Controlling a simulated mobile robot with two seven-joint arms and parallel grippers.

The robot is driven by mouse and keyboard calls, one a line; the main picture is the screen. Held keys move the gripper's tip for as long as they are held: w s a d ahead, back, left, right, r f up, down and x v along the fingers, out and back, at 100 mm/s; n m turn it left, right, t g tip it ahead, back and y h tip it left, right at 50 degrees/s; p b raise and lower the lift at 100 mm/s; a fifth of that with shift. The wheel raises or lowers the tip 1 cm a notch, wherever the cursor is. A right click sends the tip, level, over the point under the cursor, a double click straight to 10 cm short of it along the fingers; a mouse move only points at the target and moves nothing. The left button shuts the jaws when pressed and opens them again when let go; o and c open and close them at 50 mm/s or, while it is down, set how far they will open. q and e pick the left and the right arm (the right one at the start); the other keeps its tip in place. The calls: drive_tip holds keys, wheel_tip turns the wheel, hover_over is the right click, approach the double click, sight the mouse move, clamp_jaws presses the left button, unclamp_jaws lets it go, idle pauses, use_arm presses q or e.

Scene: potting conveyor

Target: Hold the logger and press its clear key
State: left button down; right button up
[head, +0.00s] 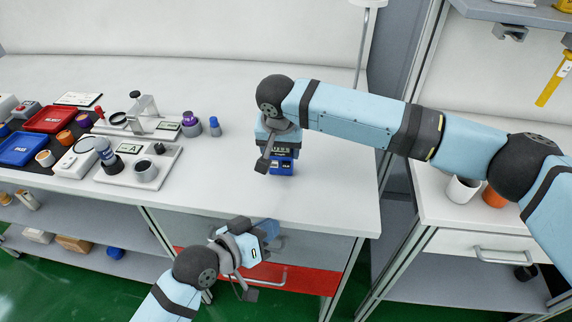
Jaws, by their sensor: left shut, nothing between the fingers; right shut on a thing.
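The logger (281,167) is a small blue block with a dark display strip on its upper part. It is near the right end of the white bench, and I cannot tell whether it touches the top. My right gripper (272,155) comes from above and is shut on the logger, partly covering it. The clear key is too small to make out. My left gripper (246,268) is shut and empty, below and in front of the bench edge, apart from the logger.
The white bench top (330,190) is clear around the logger. To the left stand a white board (112,178) with instruments, a blue tray (22,149) and a red tray (50,119). A red drawer (305,279) is under the bench near my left gripper. A white cup (462,188) stands on the right bench.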

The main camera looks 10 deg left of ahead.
sight(282, 189)
use_arm(q)
drive_tip(key=r, duration=0.1)
drive_tip(key=w+d+r, duration=0.1)
drive_tip(key=w+r, duration=0.1)
drive_tip(key=shift+d+m+g+h, duration=0.3)
drive_tip(key=shift+m, duration=0.1)
drive_tip(key=shift+s, duration=0.1)
drive_tip(key=shift+w+a, duration=0.15)
drive_tip(key=shift+w, duration=2.1)
drive_tip(key=shift+w+a, duration=0.1)
drive_tip(key=shift+w, duration=2.1)
drive_tip(key=shift+w, duration=0.1)
drive_tip(key=shift+w+f, duration=0.1)
drive_tip(key=shift+w, duration=0.2)
drive_tip(key=shift+w, duration=0.4)
drive_tip(key=shift+s, duration=0.85)
